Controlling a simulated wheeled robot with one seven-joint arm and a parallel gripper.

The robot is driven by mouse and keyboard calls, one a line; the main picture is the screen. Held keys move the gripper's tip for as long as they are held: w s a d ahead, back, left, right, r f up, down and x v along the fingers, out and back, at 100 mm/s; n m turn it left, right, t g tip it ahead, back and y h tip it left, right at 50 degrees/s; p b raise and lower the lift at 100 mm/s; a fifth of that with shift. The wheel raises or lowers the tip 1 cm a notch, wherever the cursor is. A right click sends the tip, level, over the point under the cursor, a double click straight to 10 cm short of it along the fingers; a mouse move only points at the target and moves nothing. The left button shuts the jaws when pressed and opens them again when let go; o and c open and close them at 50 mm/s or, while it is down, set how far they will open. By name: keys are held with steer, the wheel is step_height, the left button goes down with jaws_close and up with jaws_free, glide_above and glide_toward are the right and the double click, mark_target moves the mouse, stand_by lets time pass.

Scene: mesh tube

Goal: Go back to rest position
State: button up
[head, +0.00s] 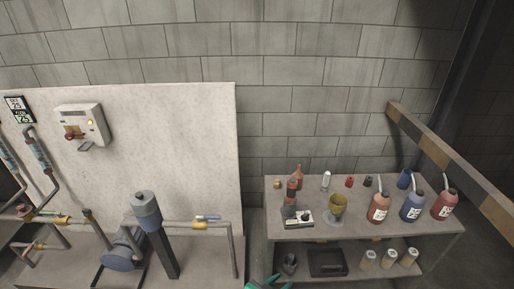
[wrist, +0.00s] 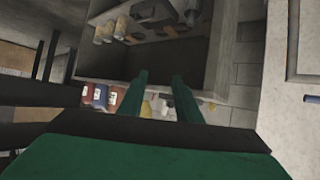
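My gripper (wrist: 160,76) shows in the wrist view as two green fingers with a clear gap between them. It is open and nothing is between the fingers. In the head view only green parts of my gripper (head: 266,283) show at the bottom edge, in front of the left end of the grey shelf table (head: 345,232). The rest of my arm is out of the head view. The wrist view is rotated, with the shelf table (wrist: 222,95) beyond the fingers.
Bottles, including a blue one (head: 412,207), and a yellow cup (head: 337,206) stand on the table top. A black tray (head: 327,263) and several jars sit on its lower shelf. A pump (head: 122,250) and pipes stand at left. A striped beam (head: 450,162) slants at right.

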steer(key=s+a+f+n+t+y, duration=0.1)
steer(key=s+a+f+n+y, duration=0.2)
steer(key=s, duration=0.6)
steer(key=s+a+n+t+y, duration=0.1)
steer(key=s+a+n+y, duration=0.3)
steer(key=s, duration=0.6)
steer(key=s+a+r+t, duration=0.1)
steer(key=s+r+t, duration=0.3)
steer(key=s+r, duration=1.2)
steer(key=shift+s+a+r+y, duration=0.15)
steer(key=shift+s+r+y, duration=0.15)
steer(key=shift+r, duration=0.55)
